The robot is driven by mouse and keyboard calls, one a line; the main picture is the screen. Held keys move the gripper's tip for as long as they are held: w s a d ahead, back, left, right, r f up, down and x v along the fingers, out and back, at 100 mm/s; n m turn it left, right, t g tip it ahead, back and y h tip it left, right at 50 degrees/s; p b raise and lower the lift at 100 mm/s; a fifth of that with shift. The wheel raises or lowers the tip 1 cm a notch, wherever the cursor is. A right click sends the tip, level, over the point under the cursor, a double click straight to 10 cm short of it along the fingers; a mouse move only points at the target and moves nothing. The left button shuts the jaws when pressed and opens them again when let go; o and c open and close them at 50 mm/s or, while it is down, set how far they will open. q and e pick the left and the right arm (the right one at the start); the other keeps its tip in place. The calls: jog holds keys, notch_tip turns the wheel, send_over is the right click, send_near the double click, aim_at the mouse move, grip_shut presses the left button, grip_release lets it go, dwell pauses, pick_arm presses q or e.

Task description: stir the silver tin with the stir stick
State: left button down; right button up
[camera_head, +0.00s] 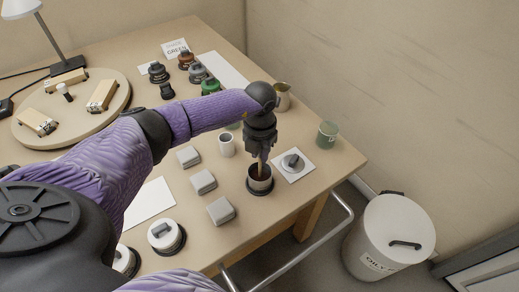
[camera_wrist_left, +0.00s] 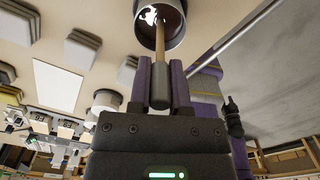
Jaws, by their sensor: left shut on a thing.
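The silver tin (camera_head: 261,184) stands upright on a dark round base near the table's front right edge, with dark brown contents showing. Its mouth also shows at the top of the left wrist view (camera_wrist_left: 144,34). My left gripper (camera_head: 261,156) is above the tin, pointing down. It is shut on the stir stick (camera_wrist_left: 159,50), whose pale shaft reaches into the tin's mouth. The stick's lower end is hidden inside the tin. A small dark shape beside a purple sleeve in the left wrist view (camera_wrist_left: 232,116) looks like my right gripper; its jaws cannot be made out.
Close by are a white cup (camera_head: 227,146), a white card with a dark item (camera_head: 293,165), a green cup (camera_head: 327,135) and several grey blocks (camera_head: 203,182). A round wooden board (camera_head: 88,124) lies far left. A white bin (camera_head: 391,235) stands off the table's right side.

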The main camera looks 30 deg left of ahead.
pick_arm(q)
jog(key=shift+r+p, duration=0.45)
jog(key=shift+r, duration=0.05)
notch_tip(320, 180, up, 6)
jog(key=p, duration=0.4)
jog(key=shift+f+p, duration=0.2)
jog(key=shift+p, duration=0.15)
jog(key=shift+f, duration=0.1)
jog(key=shift+r+p, duration=0.35)
jog(key=shift+r, duration=0.15)
notch_tip(320, 180, up, 4)
jog(key=p, duration=0.3)
jog(key=shift+r+p, duration=0.2)
jog(key=shift+p, duration=0.15)
jog(key=shift+f, duration=0.2)
